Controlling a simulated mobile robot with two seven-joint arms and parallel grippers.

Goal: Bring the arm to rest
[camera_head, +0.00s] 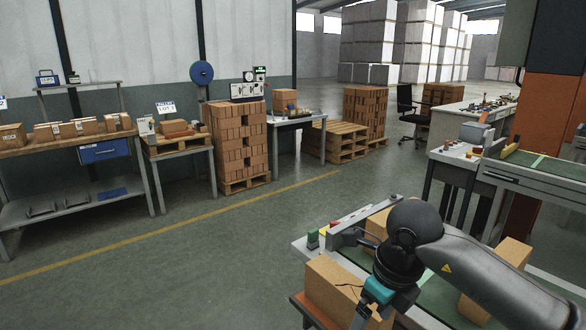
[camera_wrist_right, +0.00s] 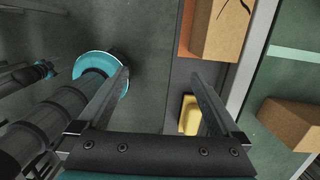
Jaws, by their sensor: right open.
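My right arm (camera_head: 480,265) reaches in from the right over the green conveyor, with its wrist bent down. Its gripper points down at the bottom of the head view, and the fingertips are cut off or hidden there. In the right wrist view the right gripper (camera_wrist_right: 160,75) is open, with two dark fingers apart and nothing between them. A tan brick with a dark crack (camera_wrist_right: 220,28) lies beyond the right finger, apart from it. This brick also shows in the head view (camera_head: 333,292).
More tan bricks lie on the conveyor (camera_head: 512,252), one also in the wrist view (camera_wrist_right: 290,122). A yellow object (camera_wrist_right: 189,115) sits beside the right finger. A workbench (camera_head: 75,148) and a brick stack (camera_head: 238,145) stand at the far left. The floor (camera_head: 200,270) between is clear.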

